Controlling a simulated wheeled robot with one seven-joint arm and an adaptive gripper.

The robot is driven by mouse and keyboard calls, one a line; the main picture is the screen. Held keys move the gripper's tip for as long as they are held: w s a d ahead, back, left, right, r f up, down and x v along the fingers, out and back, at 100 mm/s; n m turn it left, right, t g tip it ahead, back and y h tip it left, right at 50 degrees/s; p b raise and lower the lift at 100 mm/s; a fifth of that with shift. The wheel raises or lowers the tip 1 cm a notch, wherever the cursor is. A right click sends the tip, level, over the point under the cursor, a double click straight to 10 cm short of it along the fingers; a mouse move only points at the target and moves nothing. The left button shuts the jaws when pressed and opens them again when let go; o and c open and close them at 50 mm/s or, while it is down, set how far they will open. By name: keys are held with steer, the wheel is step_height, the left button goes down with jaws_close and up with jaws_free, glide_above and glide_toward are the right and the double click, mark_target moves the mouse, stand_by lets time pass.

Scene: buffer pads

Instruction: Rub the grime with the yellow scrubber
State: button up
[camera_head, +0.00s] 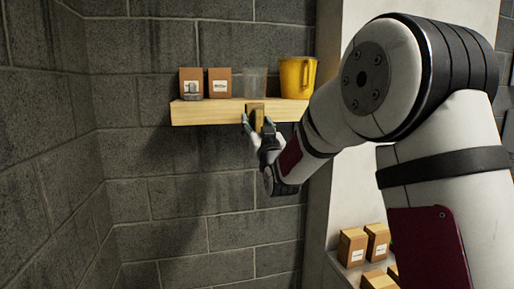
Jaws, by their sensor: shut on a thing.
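My gripper (256,124) is in front of the wooden wall shelf (220,113), at the height of its front edge. It is shut on a small yellow-brown block (256,113), which looks like the yellow scrubber. The block overlaps the shelf's front in the picture; I cannot tell whether it touches the shelf. Dark stains show on the grey block wall, but I cannot tell whether any of them is the grime. No separate grime patch is clear on the shelf; the gripper and the block hide part of it.
On the shelf stand two brown boxes (220,82), a clear grey cup (254,82) and a yellow pitcher (297,77). Several small boxes (352,247) sit on a lower ledge at the right. My arm fills the right side. The wall below the shelf is clear.

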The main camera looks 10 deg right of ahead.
steer(key=shift+s+r, duration=0.2)
steer(key=shift+r, duration=0.3)
steer(key=shift+s+r, duration=0.15)
steer(key=shift+r, duration=0.3)
steer(key=shift+w+f+b, duration=0.1)
steer(key=shift+w+b, duration=0.85)
steer(key=shift+w, duration=0.9)
steer(key=shift+w+b, duration=0.6)
steer(key=shift+w, duration=0.55)
steer(key=shift+w+b, duration=0.75)
steer(key=shift+w, duration=0.25)
steer(key=shift+d, duration=0.1)
steer(key=d, duration=0.3)
steer(key=shift+s+d+b, duration=0.1)
steer(key=shift+d+b, duration=0.2)
steer(key=shift+d, duration=0.05)
steer(key=shift+a, duration=0.15)
